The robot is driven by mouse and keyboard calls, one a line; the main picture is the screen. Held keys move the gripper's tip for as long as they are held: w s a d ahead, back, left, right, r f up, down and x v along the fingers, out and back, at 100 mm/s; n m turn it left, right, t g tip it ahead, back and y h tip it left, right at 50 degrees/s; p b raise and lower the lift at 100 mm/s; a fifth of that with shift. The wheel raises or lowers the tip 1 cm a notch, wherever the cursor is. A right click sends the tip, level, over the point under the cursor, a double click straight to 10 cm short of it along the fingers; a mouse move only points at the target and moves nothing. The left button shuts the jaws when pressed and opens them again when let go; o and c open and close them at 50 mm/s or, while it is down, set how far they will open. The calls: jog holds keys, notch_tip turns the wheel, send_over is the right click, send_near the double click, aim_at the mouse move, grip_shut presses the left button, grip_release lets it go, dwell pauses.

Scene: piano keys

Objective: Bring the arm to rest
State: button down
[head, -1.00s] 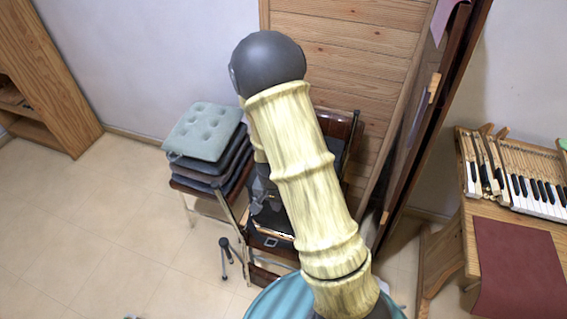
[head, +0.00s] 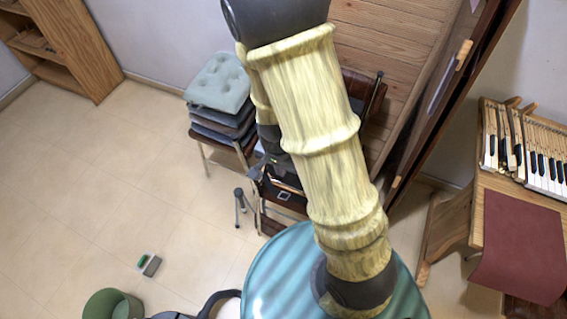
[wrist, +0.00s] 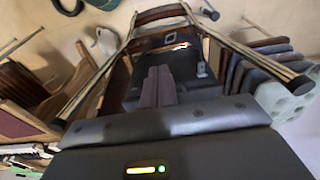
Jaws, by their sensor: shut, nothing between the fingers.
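My arm (head: 320,140) rises through the middle of the head view, with wood-patterned links and dark joints. It is bent at the dark upper joint (head: 275,15), which is cut by the top edge. My gripper shows in the wrist view (wrist: 160,86), with its two fingers together and nothing between them. In the head view the arm hides most of the gripper.
A wooden panel (head: 385,50) is behind. A table with piano keys (head: 545,170) and a dark red sheet (head: 520,245) is at right. Floor (head: 110,180) at left is mostly clear.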

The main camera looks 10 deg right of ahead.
jog(key=shift+w, duration=0.1)
dwell(0.4)
jog(key=s+d+r+n+t, duration=0.1)
jog(key=d+r+n, duration=0.2)
jog(key=r, duration=0.3)
jog(key=s+d+r+n, duration=0.2)
jog(key=d+r+n, duration=0.1)
jog(key=r, duration=0.4)
jog(key=shift+r+n+t+y+p, duration=0.15)
jog(key=shift+n+t+y+p, duration=0.2)
jog(key=shift+n, duration=0.35)
jog(key=shift+w, duration=0.15)
jog(key=shift+s+a, duration=0.1)
jog(key=shift+s, duration=0.1)
